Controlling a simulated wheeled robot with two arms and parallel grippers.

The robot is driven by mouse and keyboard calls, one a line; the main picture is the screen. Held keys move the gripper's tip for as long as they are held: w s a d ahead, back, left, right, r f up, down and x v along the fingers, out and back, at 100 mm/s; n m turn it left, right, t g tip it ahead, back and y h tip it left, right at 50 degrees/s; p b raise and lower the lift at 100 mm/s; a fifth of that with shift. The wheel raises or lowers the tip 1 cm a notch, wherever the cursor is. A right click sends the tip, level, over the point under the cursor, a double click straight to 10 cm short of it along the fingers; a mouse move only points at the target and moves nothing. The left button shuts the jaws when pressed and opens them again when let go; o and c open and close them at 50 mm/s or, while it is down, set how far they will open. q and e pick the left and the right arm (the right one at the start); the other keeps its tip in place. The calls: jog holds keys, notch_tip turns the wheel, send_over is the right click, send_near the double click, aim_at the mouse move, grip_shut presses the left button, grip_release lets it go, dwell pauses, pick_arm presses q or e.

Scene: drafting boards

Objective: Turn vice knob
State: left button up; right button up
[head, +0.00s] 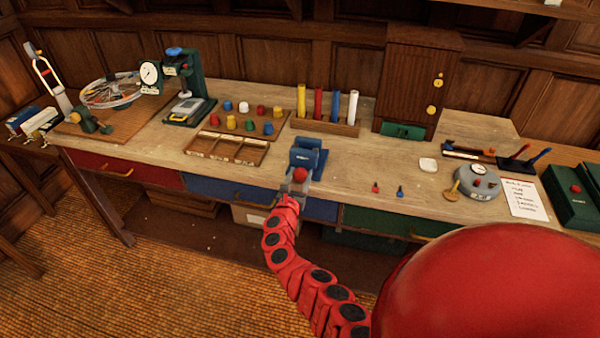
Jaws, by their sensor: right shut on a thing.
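The blue vice (307,156) stands at the front edge of the wooden workbench, near the middle. Its red knob (300,175) faces me at the front of the vice. My right arm, red and segmented, reaches up from below. My right gripper (297,183) is at the knob and shut on it. The fingertips are small here and partly hide the knob's lower part. My left gripper is not in the head view.
Left of the vice lie a wooden divided tray (231,147) and a board of coloured pegs (248,124). Behind stands a rack of coloured tubes (325,124). Small red and blue pieces (376,187) lie to the right. Drawers (232,189) run below the bench edge.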

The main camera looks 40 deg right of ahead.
jog(key=n+p, duration=0.1)
jog(key=n, duration=0.2)
jog(key=shift+n, duration=0.4)
jog(key=n, duration=0.3)
jog(key=shift+a+f+n+p, duration=0.1)
jog(key=shift+f+n+p, duration=0.05)
jog(key=shift+n+p, duration=0.2)
jog(key=n, duration=0.9)
jog(key=shift+n, duration=0.45)
jog(key=o, duration=1.4)
jog(key=shift+w, duration=0.1)
jog(key=shift+c, duration=0.2)
